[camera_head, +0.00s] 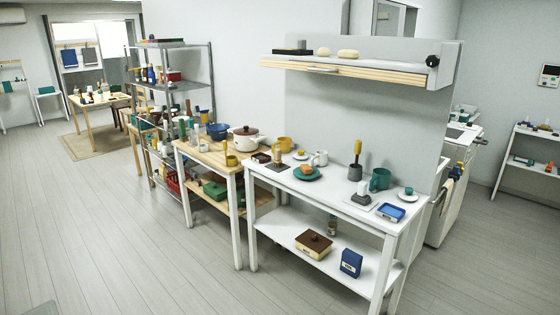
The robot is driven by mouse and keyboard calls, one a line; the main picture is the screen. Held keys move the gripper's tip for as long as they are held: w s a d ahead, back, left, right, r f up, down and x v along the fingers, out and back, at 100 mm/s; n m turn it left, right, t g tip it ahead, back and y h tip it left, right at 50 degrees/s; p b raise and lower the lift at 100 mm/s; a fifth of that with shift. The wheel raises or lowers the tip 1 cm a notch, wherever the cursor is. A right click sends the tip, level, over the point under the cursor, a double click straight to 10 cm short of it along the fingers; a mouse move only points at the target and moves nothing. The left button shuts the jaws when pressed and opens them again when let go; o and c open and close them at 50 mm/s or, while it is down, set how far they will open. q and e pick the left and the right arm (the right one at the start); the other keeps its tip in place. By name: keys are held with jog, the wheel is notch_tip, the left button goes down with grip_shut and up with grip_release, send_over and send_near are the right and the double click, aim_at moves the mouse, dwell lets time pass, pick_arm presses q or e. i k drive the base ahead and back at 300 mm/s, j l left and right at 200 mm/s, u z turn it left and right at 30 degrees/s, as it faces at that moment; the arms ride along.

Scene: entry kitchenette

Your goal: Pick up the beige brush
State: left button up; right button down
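I cannot make out a beige brush for certain at this distance. On the white table (327,195), a yellow-handled tool (357,149) stands upright in or behind a dark grey cup (355,172); I cannot tell what its lower end is. Neither of my grippers is in view.
The white table also holds a green plate (297,174) with food, a green mug (380,179) and a blue tray (391,211). Its lower shelf holds a brown-lidded box (313,243) and a blue box (351,262). A wooden table and metal rack (172,87) stand left. The left floor is clear.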

aim_at(278, 152)
jog(key=i+j+z, duration=0.3)
jog(key=i+j, duration=0.15)
jog(key=i, duration=0.55)
jog(key=i+j+z, duration=0.25)
jog(key=i+j, duration=0.4)
jog(key=i, duration=0.3)
jog(key=i+j+z, duration=0.3)
jog(key=i+j, duration=0.55)
